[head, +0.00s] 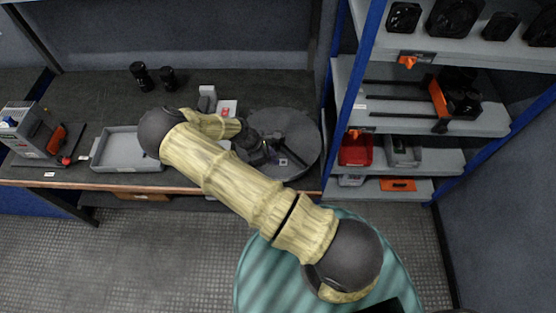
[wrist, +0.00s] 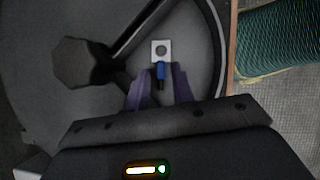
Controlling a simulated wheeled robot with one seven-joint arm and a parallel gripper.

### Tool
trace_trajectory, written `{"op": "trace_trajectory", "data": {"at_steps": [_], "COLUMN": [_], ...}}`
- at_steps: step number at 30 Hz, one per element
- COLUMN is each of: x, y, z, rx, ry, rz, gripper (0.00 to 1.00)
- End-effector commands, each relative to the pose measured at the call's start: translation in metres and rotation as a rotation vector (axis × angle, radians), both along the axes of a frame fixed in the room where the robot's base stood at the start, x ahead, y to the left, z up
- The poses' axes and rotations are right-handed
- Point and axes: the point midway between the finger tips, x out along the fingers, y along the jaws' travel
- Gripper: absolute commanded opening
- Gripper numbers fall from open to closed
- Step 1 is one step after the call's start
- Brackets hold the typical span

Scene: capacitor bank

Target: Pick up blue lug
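The blue lug (wrist: 161,70) lies on a round grey disc (wrist: 205,95) in the wrist view. It has a pale flat tongue with a round hole, a blue sleeve and a dark end. My gripper (wrist: 160,75) is open, its two purple fingers on either side of the lug's lower part with visible gaps. I cannot tell how far the fingertips are above the disc. In the head view my gripper (head: 272,153) is over the disc (head: 305,140) on the bench, and the lug is a tiny spot (head: 283,162) beside it.
A dark post with a long bar (wrist: 85,62) stands on the disc, left of the lug. The head view shows a grey tray (head: 128,165) on the bench to the left. A blue-framed shelf (head: 418,155) stands close at the right.

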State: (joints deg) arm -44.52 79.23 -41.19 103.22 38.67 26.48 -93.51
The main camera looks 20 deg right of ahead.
Motion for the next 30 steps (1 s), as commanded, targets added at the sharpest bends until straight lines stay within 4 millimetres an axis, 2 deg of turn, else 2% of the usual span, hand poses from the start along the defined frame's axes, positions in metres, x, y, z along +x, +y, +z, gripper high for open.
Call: {"op": "trace_trajectory", "data": {"at_steps": [6,22,26,30], "x": [-0.001,-0.001,-0.001,-0.001], "y": [-0.010,-0.010,-0.010,-0.010], "z": [-0.017,-0.017,-0.017,-0.017], "rx": [0.000,0.001,0.001,0.001], "ry": [0.000,0.000,0.000,0.000], "rz": [0.000,0.001,0.001,0.001], "gripper": [0.25,0.25,0.00,0.00]}}
